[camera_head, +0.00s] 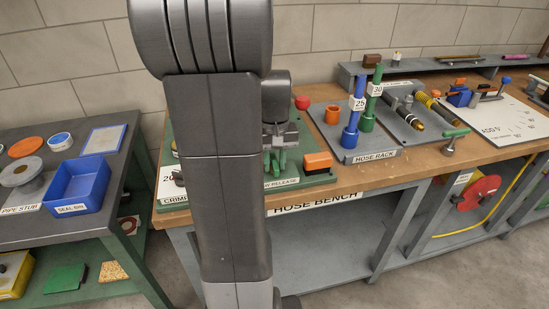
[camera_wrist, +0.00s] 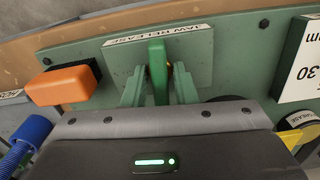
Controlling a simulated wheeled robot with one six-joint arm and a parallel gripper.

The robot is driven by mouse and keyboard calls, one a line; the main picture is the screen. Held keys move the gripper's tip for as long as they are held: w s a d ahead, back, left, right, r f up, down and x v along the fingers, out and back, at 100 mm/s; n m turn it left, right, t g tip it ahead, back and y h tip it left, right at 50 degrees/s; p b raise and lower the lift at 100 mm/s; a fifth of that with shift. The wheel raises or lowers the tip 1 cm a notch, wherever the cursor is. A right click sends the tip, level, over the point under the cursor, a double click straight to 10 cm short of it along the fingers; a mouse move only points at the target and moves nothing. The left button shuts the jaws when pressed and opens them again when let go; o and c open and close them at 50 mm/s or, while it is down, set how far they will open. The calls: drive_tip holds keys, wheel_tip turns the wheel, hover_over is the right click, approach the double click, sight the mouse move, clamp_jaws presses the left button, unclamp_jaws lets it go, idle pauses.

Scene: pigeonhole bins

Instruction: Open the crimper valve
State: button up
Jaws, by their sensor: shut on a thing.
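The crimper board (camera_head: 172,217) is a green panel at the left end of the hose bench; only part of its "CRIMP…" label shows. A green lever (camera_wrist: 158,72) stands by the plate labelled "JAW RELEASE" (camera_wrist: 158,36). My gripper (camera_head: 279,150) is down over this plate in the head view. A red ball knob (camera_head: 302,102) stands behind my gripper. My arm hides much of the board.
The hose rack (camera_head: 345,155) with blue (camera_head: 352,125) and green (camera_head: 371,105) posts stands to the right. A blue seal bin (camera_head: 80,187) sits on the left table. A gap separates the left table from the bench (camera_head: 415,163). A blue ribbed part (camera_wrist: 30,135) is close at lower left.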

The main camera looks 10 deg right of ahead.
sight(275, 161)
idle(0.3)
drive_tip(key=o, duration=1)
wheel_tip(275, 161, up, 14)
drive_tip(key=shift+f+p, duration=0.1)
drive_tip(key=shift+p, duration=0.55)
wheel_tip(275, 161, down, 14)
drive_tip(key=shift+r+b, duration=0.1)
drive_tip(key=shift+b, duration=0.55)
